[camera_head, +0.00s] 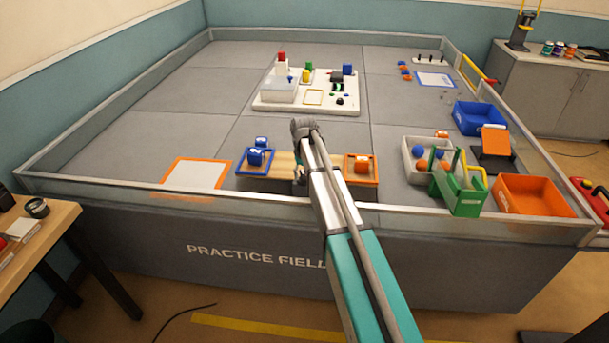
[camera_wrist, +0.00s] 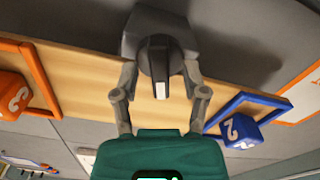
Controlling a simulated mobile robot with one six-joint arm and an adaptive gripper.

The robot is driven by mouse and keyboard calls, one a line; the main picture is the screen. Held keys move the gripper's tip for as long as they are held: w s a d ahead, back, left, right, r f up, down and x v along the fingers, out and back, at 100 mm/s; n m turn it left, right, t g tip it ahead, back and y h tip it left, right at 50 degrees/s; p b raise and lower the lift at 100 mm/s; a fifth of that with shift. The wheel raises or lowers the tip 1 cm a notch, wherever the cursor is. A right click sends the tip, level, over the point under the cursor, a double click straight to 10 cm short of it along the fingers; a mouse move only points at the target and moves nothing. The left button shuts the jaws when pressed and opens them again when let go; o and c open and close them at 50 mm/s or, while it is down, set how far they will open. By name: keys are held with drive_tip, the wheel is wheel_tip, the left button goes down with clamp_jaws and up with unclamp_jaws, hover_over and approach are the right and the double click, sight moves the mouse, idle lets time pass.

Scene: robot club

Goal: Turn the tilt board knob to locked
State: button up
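The tilt board (camera_head: 286,160) is a wooden plank near the front edge of the field, with a blue frame (camera_head: 241,170) at its left end and an orange frame (camera_head: 347,172) at its right end. In the wrist view the board (camera_wrist: 85,85) crosses behind the knob (camera_wrist: 158,62), a dark grip with a pale stripe on a grey housing. My gripper (camera_wrist: 160,82) is open, one finger on each side of the knob. I cannot tell whether the fingers touch it. My arm and gripper hide the knob in the head view.
A grey tray of balls (camera_head: 407,167), a green holder (camera_head: 459,195) and an orange bin (camera_head: 533,196) stand to the right.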

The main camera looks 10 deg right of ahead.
clamp_jaws()
drive_tip(key=shift+m, duration=2.1)
drive_tip(key=shift+o, duration=0.2)
unclamp_jaws()
